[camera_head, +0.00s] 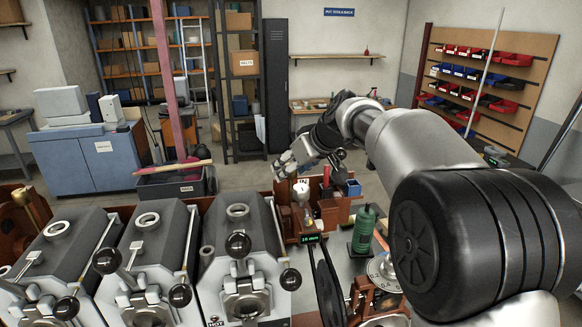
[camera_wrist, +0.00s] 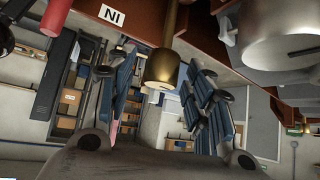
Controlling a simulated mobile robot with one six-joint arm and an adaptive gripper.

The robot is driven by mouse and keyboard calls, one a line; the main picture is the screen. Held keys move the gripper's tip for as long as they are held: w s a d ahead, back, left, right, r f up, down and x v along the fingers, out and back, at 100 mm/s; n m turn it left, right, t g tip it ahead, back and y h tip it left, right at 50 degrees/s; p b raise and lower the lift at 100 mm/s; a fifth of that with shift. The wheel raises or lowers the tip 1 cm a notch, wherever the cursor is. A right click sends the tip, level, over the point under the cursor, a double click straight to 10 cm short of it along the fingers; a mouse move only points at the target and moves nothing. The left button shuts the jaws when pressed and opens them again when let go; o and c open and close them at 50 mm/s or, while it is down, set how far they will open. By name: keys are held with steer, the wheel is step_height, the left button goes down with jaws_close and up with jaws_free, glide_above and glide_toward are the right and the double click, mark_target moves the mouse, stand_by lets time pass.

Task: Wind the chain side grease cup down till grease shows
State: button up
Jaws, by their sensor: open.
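A brass, cup-shaped fitting on a stem (camera_wrist: 162,68) shows in the wrist view, which looks upside down. It may be the grease cup; I cannot tell whether it is the chain side one. No grease can be made out on it. My gripper (camera_wrist: 164,84) is open, and the brass fitting appears between its fingers in the picture, not held. Whether the fingers touch it cannot be told. In the head view my gripper (camera_head: 284,168) is above the wooden and brass apparatus behind the roasters, near the small "IN" label (camera_head: 303,181).
Several grey roaster units (camera_head: 150,245) with black-knobbed handles stand at front left. A red cylinder (camera_wrist: 58,14) is at upper left in the wrist view. Open floor lies behind.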

steer(key=shift+a+f, duration=0.1)
steer(key=shift+c, duration=0.3)
steer(key=c, duration=1)
steer(key=shift+m+h+p, duration=0.3)
steer(key=shift+p, duration=0.05)
